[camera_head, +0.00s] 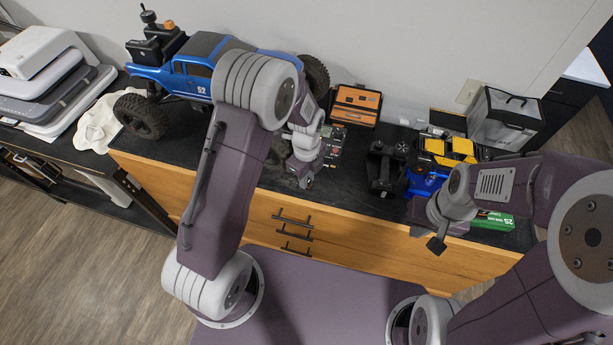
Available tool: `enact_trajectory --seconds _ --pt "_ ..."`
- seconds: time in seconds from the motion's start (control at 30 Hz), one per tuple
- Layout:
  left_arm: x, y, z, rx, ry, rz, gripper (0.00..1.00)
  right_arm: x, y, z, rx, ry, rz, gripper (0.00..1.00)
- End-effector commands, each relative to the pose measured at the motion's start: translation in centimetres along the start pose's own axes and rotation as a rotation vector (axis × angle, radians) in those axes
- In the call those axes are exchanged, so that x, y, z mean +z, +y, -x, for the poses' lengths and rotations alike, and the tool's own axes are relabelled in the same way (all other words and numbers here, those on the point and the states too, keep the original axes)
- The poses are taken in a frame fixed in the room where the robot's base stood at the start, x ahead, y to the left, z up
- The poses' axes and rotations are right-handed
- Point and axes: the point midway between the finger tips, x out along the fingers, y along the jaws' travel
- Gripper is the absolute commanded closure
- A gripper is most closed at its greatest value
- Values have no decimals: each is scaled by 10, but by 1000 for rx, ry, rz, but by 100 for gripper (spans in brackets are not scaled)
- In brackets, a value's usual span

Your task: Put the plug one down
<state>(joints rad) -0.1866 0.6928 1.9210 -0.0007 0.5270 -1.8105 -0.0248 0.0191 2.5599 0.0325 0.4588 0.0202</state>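I cannot make out a plug for certain in the head view. My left gripper (306,181) points down over the black counter, in front of a small dark printed item (332,140). Its fingers are small and partly hidden, so I cannot tell whether it is open. My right gripper (437,232) is at the counter's front edge, below a blue part (425,184). A small dark piece (437,245) shows at its tip. I cannot tell whether this is a fingertip or a held thing.
A blue crawler truck (186,77) stands at the left of the black counter (350,197).

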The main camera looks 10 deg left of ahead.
Motion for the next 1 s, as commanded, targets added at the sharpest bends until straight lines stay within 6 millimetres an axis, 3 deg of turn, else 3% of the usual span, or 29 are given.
enact_trajectory --seconds 0.33,0.47,0.8,1.0 --pt "0 0 1 0 0 0 63 0 0 1 0 0 0 100" --pt "0 -1 10 -3 -1 0 63 0 0 0 0 0 0 100" --pt "0 -2 89 -7 -2 0 63 2 0 -15 0 0 0 100" --pt "0 -1 118 -2 -1 0 63 2 0 -18 0 0 0 100"
